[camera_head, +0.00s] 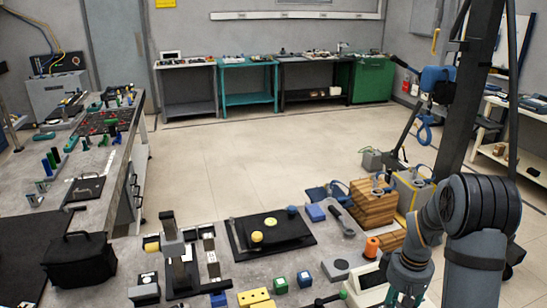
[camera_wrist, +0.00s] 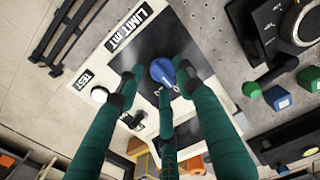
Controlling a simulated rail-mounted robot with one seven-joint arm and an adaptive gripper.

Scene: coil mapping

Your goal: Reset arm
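My arm (camera_head: 482,215) comes in at the right of the head view, bent down over the front of the table. Its gripper is at the bottom edge there, and its fingertips are not clearly seen. In the wrist view my gripper (camera_wrist: 158,84) shows several green fingers with dark tips spread apart, with nothing held between them. A blue round part (camera_wrist: 163,71) shows between and beyond the tips, on a black and white panel (camera_wrist: 150,38) marked "LIMIT" and "TEST". I cannot tell how far the tips are from it.
A white device (camera_head: 369,281) stands beside my gripper. A dark post (camera_head: 476,90) rises behind.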

